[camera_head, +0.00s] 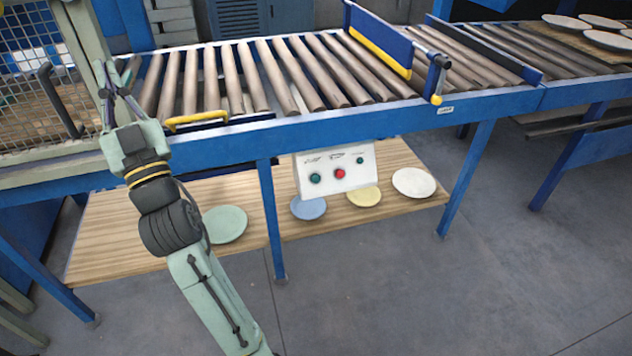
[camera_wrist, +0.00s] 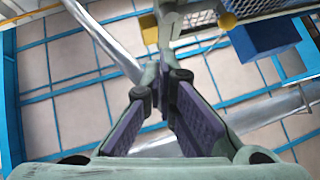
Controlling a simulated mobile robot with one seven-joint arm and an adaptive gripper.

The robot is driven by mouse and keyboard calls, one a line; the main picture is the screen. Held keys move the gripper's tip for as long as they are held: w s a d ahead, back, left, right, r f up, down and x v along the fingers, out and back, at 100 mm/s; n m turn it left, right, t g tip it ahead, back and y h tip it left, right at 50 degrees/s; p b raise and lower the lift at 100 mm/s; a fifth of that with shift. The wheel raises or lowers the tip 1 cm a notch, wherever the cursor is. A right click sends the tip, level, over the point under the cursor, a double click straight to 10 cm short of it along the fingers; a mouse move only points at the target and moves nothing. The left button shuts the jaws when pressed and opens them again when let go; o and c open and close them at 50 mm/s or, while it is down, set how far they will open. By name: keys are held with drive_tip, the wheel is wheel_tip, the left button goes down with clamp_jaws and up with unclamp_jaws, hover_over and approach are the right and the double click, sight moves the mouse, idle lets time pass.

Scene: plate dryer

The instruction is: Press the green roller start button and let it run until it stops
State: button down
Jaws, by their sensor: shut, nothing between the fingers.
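A white control box (camera_head: 335,168) hangs under the front blue rail of the roller conveyor. It carries a larger green button (camera_head: 315,178) at left, a red button (camera_head: 340,173) in the middle and a small green one (camera_head: 360,160) at upper right. The small labels above them are unreadable. My gripper (camera_head: 119,78) is up at the left end of the conveyor, well left of and above the box. In the wrist view its fingers (camera_wrist: 163,80) meet at the tips with nothing between them. The control box does not show there.
The conveyor rollers (camera_head: 232,78) run across the back, with a yellow handle (camera_head: 197,119) at the front rail. A mesh cage (camera_head: 35,85) stands left of my gripper. Several plates lie on the wooden lower shelf (camera_head: 115,243). Floor in front is clear.

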drive_tip(key=w+d+f+m+h+b, duration=0.1)
drive_tip(key=w+d+f+m+h, duration=0.2)
drive_tip(key=w+d+f+h, duration=0.6)
drive_tip(key=w+d+f+m+h, duration=0.35)
drive_tip(key=w+d+f, duration=0.3)
drive_tip(key=f, duration=0.55)
drive_tip(key=w+d+f+m+g+h+b, duration=0.1)
drive_tip(key=w+d+f+m+g+h, duration=0.2)
drive_tip(key=d+f+h, duration=0.5)
drive_tip(key=d+f, duration=0.9)
drive_tip(key=f, duration=0.1)
drive_tip(key=shift+w+f, duration=0.25)
drive_tip(key=shift+w, duration=0.1)
drive_tip(key=shift+a+b, duration=0.1)
drive_tip(key=shift+b, duration=0.2)
